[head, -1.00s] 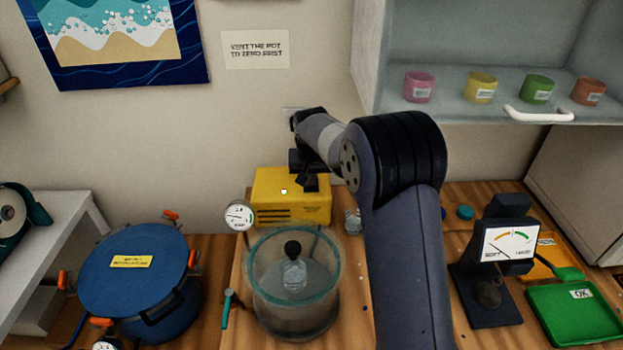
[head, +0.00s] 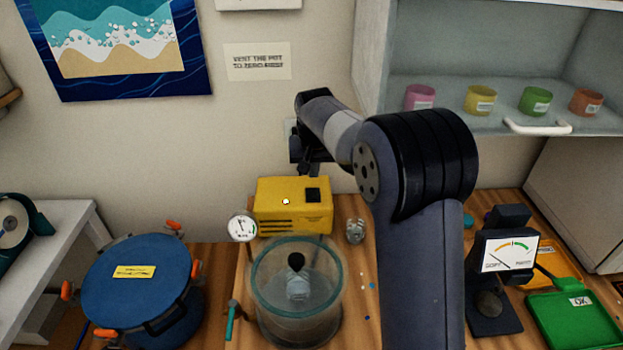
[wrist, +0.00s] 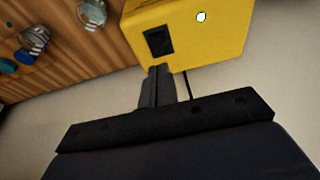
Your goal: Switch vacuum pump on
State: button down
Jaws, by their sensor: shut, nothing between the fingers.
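The vacuum pump (head: 280,212) is a yellow box on the wooden bench near the wall, behind the glass chamber. Its black switch (head: 313,195) is on the top face at the right, and a small pale light or button (head: 286,201) shows near the middle. In the wrist view the pump (wrist: 205,40) fills the top, with the black switch (wrist: 158,41) just beyond my fingertips. My gripper (wrist: 158,72) is shut and empty, its tips close to the switch; I cannot tell whether they touch. In the head view my gripper (head: 318,168) is above and behind the pump.
A clear vacuum chamber (head: 297,312) with a black-knobbed lid stands in front of the pump. A dial gauge (head: 242,227) is at its left. A blue pressure pot (head: 140,290) stands left. A small glass jar (head: 355,231) is right of the pump.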

jog(key=v, duration=0.3)
jog(key=s+b+v, duration=0.1)
jog(key=v, duration=0.2)
jog(key=shift+f, duration=0.2)
jog(key=p, duration=0.2)
send_over(313, 197)
notch_tip(313, 197, down, 10)
jog(key=shift+r, duration=0.1)
jog(key=shift+a+b, duration=0.1)
jog(key=shift+b, duration=0.65)
jog(key=shift+s+r+g+b, duration=0.15)
jog(key=shift+r+g+b, duration=0.15)
jog(key=shift+b, duration=0.1)
jog(key=shift+v, duration=2.4)
jog(key=shift+f, duration=0.1)
